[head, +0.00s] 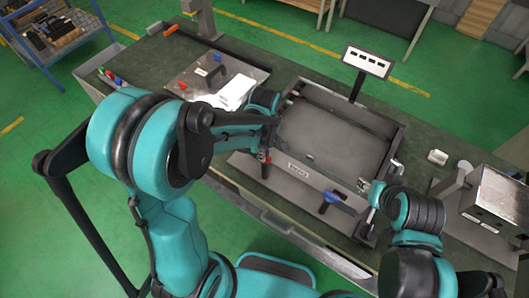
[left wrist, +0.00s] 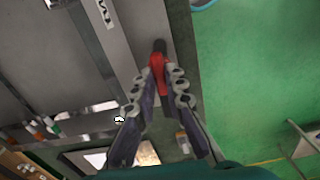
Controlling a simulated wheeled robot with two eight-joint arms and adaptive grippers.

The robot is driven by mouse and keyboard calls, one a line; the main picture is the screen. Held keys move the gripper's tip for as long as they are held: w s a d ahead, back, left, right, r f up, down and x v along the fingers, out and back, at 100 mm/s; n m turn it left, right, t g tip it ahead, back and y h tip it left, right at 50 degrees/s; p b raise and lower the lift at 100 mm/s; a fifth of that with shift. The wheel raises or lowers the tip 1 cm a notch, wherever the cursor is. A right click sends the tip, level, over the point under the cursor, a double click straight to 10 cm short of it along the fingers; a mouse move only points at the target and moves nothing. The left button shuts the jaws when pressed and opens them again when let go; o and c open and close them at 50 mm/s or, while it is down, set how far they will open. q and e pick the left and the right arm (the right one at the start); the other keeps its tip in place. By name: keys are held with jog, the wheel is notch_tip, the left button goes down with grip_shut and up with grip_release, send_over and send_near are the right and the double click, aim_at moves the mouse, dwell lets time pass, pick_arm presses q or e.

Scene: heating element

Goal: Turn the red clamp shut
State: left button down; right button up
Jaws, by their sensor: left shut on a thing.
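The red clamp (head: 264,157) sits at the front left of the grey fixture (head: 295,178), partly hidden by my left gripper (head: 268,138). In the left wrist view the red clamp (left wrist: 157,72) has a dark tip and lies between the two fingertips of my left gripper (left wrist: 160,80). The fingers are shut on its red handle. My right gripper (head: 366,186) is near the fixture's right side, small and partly hidden by its own arm; its fingers cannot be made out.
A blue clamp (head: 330,201) stands on the fixture's front edge. A sign on a post (head: 367,61) rises behind. A plate with a handle (head: 205,73) and a white block (head: 237,92) lie left. A metal box (head: 494,198) stands right. Green floor (head: 150,257) lies in front.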

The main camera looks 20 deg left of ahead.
pick_arm(q)
jog(key=m+b, duration=0.1)
jog(key=m, duration=0.2)
jog(key=shift+m, duration=0.4)
jog(key=m+b, duration=0.1)
jog(key=m, duration=0.3)
jog(key=shift+m, duration=0.3)
jog(key=m+b, duration=0.1)
jog(key=m, duration=0.3)
jog(key=shift+m, duration=0.3)
jog(key=shift+m+b, duration=0.3)
jog(key=shift+m, duration=1.8)
jog(key=c, duration=1.6)
grip_release()
jog(key=shift+o, duration=0.2)
notch_tip(320, 180, up, 12)
